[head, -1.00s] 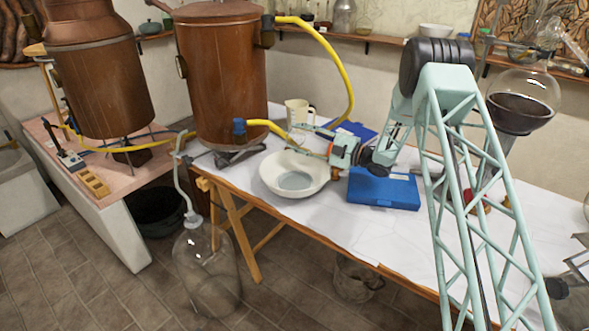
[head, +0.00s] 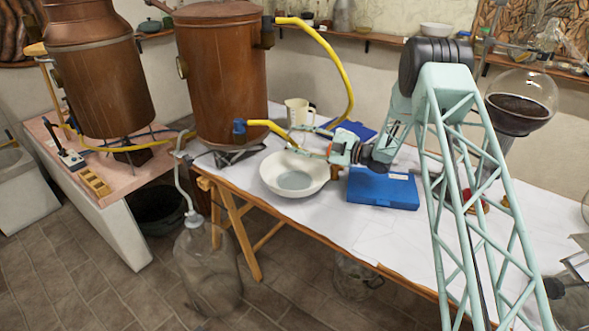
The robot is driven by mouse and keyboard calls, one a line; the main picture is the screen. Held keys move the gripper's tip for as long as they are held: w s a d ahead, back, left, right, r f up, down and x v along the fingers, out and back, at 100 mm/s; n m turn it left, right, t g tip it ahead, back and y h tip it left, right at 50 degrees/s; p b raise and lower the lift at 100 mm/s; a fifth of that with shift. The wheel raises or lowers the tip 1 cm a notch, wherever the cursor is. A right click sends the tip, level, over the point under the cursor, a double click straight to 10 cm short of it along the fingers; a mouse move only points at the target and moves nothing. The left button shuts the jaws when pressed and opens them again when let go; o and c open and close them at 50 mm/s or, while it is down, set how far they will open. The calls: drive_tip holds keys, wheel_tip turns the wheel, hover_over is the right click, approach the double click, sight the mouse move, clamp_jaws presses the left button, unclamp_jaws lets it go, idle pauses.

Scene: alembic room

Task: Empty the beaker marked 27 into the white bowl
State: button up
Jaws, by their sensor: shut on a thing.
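The white bowl (head: 273,183) stands on the table's left part, with a round grey patch in its bottom. My gripper (head: 298,139) is over the bowl's far rim, its fingers pointing left. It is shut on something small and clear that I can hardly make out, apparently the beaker. No marking 27 can be read. A cream jug with a handle (head: 296,112) shows just behind the fingers; its lower part is hidden by them. I cannot tell whether anything is flowing into the bowl.
A blue case (head: 383,190) lies right of the bowl. A big copper vessel (head: 222,85) with a yellow hose (head: 337,60) stands at the left. A round flask of dark contents (head: 522,102) stands at the right. The white table's front middle (head: 330,225) is clear.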

sight(298, 134)
drive_tip(key=shift+w+f+m+p, duration=0.25)
drive_tip(key=shift+w+m, duration=0.1)
drive_tip(key=shift+w, duration=0.3)
drive_tip(key=shift+w+f+m+p, duration=0.25)
drive_tip(key=shift+w+m, duration=0.1)
drive_tip(key=shift+w, duration=0.25)
drive_tip(key=shift+w+g+h, duration=0.15)
drive_tip(key=shift+g+h, duration=0.15)
drive_tip(key=shift+w+r+m+p, duration=0.1)
drive_tip(key=shift+w+m+p, duration=0.4)
drive_tip(key=shift+w+p, duration=0.25)
drive_tip(key=shift+w, duration=0.2)
drive_tip(key=shift+w, duration=0.1)
drive_tip(key=shift+w+d+m+g+h+p, duration=0.1)
drive_tip(key=shift+w+m+g+h+p, duration=0.2)
drive_tip(key=shift+w+m+p, duration=0.4)
drive_tip(key=shift+w+f+m+p, duration=0.2)
drive_tip(key=shift+w+m+p, duration=0.15)
drive_tip(key=shift+p, duration=0.35)
